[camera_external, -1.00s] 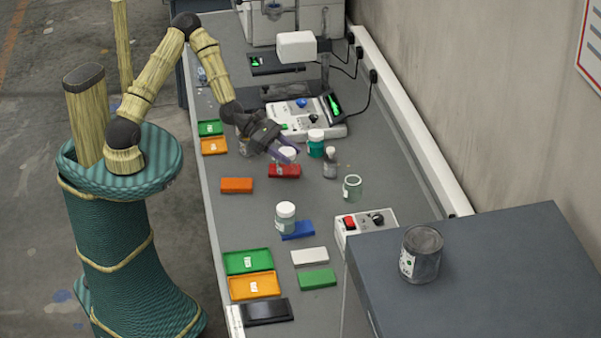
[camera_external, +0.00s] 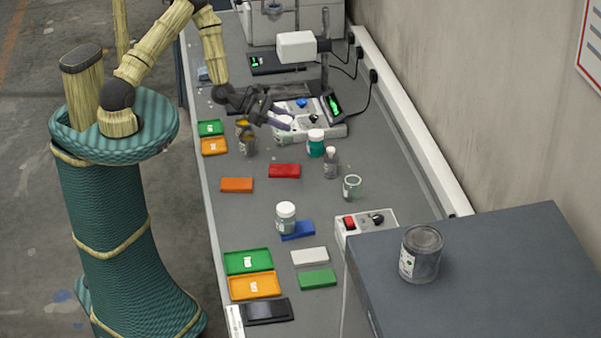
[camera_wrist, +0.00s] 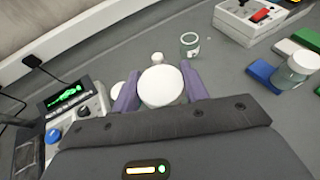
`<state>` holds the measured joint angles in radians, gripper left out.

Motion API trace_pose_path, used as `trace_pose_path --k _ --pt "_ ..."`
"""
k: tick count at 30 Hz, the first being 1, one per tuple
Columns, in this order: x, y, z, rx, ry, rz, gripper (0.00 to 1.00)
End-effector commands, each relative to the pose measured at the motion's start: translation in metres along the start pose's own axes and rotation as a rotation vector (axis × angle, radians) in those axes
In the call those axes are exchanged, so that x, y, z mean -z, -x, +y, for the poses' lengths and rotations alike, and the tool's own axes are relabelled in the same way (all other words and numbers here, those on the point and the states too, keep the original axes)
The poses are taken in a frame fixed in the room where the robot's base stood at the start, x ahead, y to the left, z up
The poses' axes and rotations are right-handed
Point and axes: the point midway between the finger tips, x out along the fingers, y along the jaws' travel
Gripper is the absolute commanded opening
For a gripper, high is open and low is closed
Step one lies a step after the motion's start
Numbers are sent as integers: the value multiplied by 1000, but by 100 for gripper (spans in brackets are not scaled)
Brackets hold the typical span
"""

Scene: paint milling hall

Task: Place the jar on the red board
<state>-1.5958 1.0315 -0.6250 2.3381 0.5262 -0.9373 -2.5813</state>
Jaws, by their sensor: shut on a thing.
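My gripper (camera_external: 282,117) is shut on a white-lidded jar (camera_external: 285,122), raised above the bench in front of the scale-like device. In the wrist view the jar's white lid (camera_wrist: 161,86) sits between the two purple fingers (camera_wrist: 160,88); the jar's body is mostly hidden. The red board (camera_external: 284,171) lies flat on the bench, bare, nearer the camera than the gripper and apart from the jar. I cannot make out the red board in the wrist view. Another white-lidded jar (camera_external: 286,217) stands at the blue board (camera_external: 298,231).
A teal jar (camera_external: 316,144), a grey bottle (camera_external: 330,164) and an open glass jar (camera_external: 352,188) stand right of the red board. A brown bottle (camera_external: 248,142) stands to its left, beyond the orange board (camera_external: 237,185). Bench between red and blue boards is clear.

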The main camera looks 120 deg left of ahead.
Motion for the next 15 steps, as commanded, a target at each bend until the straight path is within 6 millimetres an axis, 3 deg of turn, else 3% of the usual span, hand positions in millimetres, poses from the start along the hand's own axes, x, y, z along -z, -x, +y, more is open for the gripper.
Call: trace_pose_path --k 9,15 --pt "4 -2 0 0 1 0 22" --pt "28 -12 -1 2 2 3 22"
